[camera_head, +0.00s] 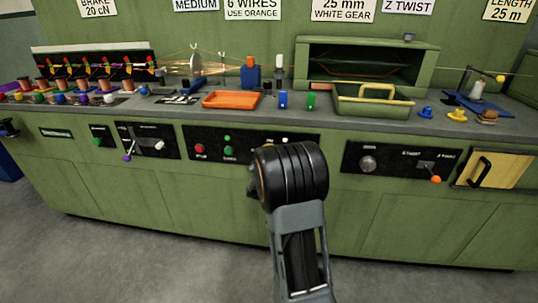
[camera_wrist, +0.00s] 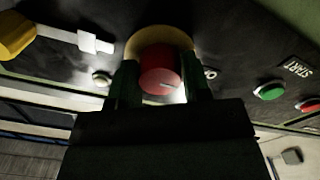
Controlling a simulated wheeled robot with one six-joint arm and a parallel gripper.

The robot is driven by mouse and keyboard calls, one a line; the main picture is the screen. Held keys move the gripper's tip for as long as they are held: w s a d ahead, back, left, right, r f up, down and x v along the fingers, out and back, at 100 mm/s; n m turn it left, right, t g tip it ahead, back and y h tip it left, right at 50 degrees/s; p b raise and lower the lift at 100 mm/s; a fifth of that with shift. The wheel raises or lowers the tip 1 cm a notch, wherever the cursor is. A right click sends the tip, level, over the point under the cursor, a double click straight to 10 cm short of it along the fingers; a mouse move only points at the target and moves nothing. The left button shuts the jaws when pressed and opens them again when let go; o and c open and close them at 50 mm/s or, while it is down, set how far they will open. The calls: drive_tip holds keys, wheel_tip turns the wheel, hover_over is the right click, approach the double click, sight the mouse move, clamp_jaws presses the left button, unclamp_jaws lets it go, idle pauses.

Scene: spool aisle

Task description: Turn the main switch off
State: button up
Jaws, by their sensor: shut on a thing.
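The main switch, a red round knob (camera_wrist: 160,72) on a yellow ring (camera_wrist: 157,40), shows in the wrist view on a dark panel. A thin pale mark lies on the knob's face. My gripper (camera_wrist: 159,86) has a dark finger on each side of the knob and is shut on it. A label beside the knob is partly hidden by a finger, so its full wording cannot be read. In the head view my arm covers the switch and the gripper.
A green button (camera_wrist: 269,91) by a START label and a red button (camera_wrist: 309,104) sit right of the knob in the wrist view. A white lever (camera_wrist: 75,38) with a yellow end lies left. An orange tray (camera_head: 232,100) and green bin (camera_head: 372,107) stand on the bench.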

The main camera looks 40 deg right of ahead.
drive_tip(key=shift+n, duration=0.3)
idle(0.4)
drive_tip(key=o, duration=0.9)
drive_tip(key=p+v, duration=0.2)
drive_tip(key=v, duration=1.2)
drive_tip(key=shift+p, duration=0.3)
